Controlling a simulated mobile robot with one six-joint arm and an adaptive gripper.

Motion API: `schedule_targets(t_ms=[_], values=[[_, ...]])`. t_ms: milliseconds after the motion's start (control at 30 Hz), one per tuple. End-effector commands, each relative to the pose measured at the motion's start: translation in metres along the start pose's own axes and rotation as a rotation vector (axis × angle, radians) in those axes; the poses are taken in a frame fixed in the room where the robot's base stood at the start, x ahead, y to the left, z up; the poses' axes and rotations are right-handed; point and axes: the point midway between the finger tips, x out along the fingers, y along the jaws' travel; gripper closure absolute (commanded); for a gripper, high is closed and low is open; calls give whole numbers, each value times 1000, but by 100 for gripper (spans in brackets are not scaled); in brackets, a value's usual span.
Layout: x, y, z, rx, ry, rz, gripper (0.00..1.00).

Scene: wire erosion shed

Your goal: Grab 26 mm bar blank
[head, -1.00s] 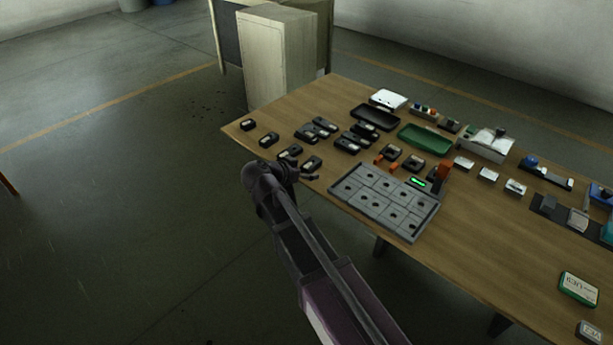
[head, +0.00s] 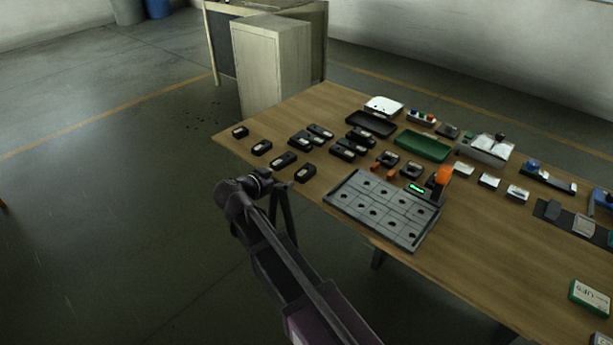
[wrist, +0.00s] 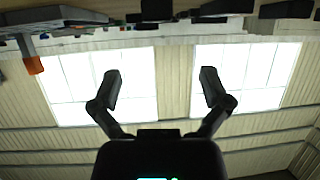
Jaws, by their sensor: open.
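Several small black blocks with pale tops stand on the wooden table in the head view, among them one at the far left corner (head: 240,132) and one at the near edge (head: 305,173). No size marking is readable, so I cannot tell which thing is the 26 mm bar blank. My gripper (head: 268,182) is just off the table's near left edge, apart from the blocks. In the wrist view my gripper (wrist: 161,90) has its two fingers spread wide with nothing between them. Dark undersides of things show along that view's top edge.
A grey gridded plate (head: 383,211) lies on the table (head: 480,262), with an orange-topped device (head: 442,178) beside it. Black (head: 371,124) and green (head: 422,146) trays lie behind. A pale cabinet (head: 272,68) stands past the far left corner.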

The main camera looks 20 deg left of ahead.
Motion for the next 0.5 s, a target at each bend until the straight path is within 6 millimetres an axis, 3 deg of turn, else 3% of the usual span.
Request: schedule_targets(t_ms=[300,500], values=[[48,-1,3,2,-1,1,3],[68,0,2,0,0,0,3]])
